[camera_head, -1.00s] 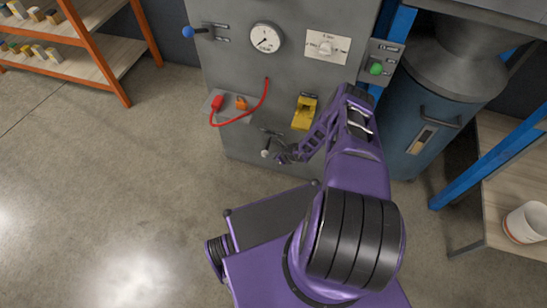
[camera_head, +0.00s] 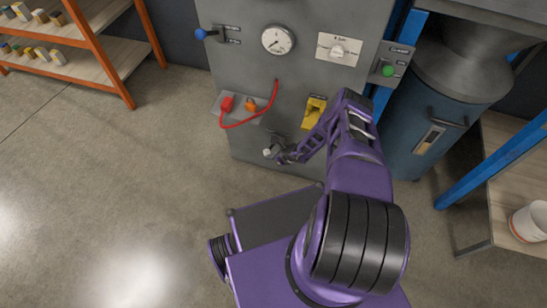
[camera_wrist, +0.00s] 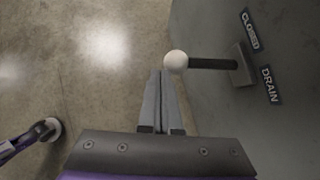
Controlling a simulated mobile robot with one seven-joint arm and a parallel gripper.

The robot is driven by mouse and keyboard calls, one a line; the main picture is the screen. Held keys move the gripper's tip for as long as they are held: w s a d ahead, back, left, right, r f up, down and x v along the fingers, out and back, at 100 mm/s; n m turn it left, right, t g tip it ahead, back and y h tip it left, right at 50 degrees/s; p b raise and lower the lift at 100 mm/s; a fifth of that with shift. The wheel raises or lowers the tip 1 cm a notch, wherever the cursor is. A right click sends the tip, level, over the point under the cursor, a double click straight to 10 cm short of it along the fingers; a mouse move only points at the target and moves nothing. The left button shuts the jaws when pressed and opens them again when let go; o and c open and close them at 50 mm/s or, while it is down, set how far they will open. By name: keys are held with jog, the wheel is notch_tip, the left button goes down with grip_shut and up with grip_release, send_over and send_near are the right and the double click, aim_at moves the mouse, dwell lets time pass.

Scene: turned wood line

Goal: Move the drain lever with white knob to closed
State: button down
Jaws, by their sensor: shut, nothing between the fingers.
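The drain lever's white knob (camera_head: 267,152) is low on the front of the grey cabinet. In the wrist view the white knob (camera_wrist: 176,61) ends a dark rod (camera_wrist: 212,64) that stands out from a mount (camera_wrist: 243,65) on the cabinet, between the CLOSED label (camera_wrist: 250,30) and the DRAIN label (camera_wrist: 270,85). My gripper (camera_wrist: 160,76) is shut and empty. Its tips are right beside the knob, at its lower left in the wrist view; I cannot tell whether they touch. In the head view my gripper (camera_head: 286,158) is just right of the knob.
The cabinet also carries a blue-knobbed lever (camera_head: 201,34), a gauge (camera_head: 277,40), a rotary switch (camera_head: 338,51), a green-knobbed control (camera_head: 388,71), a yellow handle (camera_head: 314,111) and a red cable (camera_head: 262,112). A blue drum (camera_head: 420,110) stands right. Floor at left is clear.

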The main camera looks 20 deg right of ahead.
jog(key=shift+w+a, duration=1.15)
jog(key=shift+a, duration=0.1)
jog(key=shift+d+b, duration=0.15)
jog(key=shift+b, duration=0.2)
